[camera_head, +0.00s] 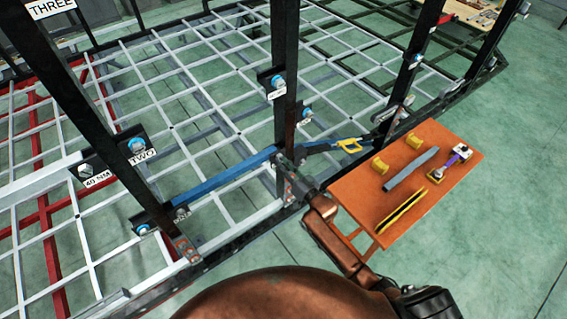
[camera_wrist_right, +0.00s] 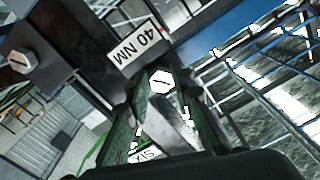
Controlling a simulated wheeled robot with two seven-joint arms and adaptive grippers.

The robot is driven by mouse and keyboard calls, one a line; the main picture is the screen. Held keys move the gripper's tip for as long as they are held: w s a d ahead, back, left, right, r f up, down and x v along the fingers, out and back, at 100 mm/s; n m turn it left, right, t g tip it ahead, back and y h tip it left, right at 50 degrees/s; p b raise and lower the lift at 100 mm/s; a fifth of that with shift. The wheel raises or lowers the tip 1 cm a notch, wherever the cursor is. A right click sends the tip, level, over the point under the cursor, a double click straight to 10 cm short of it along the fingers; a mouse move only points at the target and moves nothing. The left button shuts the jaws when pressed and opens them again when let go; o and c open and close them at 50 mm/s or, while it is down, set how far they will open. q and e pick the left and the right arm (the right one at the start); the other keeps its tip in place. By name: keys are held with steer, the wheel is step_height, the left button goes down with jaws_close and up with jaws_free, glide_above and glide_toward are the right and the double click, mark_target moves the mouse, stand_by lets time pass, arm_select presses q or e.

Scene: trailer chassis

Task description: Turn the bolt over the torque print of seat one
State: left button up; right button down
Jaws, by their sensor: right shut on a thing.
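In the right wrist view a hex bolt (camera_wrist_right: 160,82) with a slotted pale head sits between the fingertips of my right gripper (camera_wrist_right: 168,98), which is shut on it. The torque print (camera_wrist_right: 135,52), reading 40 NM upside down, is right beside this bolt on a dark plate. A second hex bolt (camera_wrist_right: 20,61) sits on the dark metal at the left. In the head view my right gripper (camera_head: 286,168) is at the foot of the middle black post, at the frame's near edge, where the bolt is hidden. My left gripper is not in view.
A blue bar (camera_head: 215,178) runs left from the gripper. The orange table (camera_head: 445,143) at the right holds yellow blocks, a grey bar and tools. Black posts (camera_head: 284,60) rise from the white grid frame. Green floor on the right is clear.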

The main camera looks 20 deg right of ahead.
steer(key=shift+s+f+m, duration=0.15)
steer(key=shift+f+m, duration=0.2)
steer(key=shift+m, duration=0.35)
steer(key=c, duration=2.1)
jaws_free()
steer(key=o, duration=0.3)
steer(key=shift+r, duration=0.2)
steer(key=shift+o, duration=0.6)
steer(key=shift+r, duration=0.1)
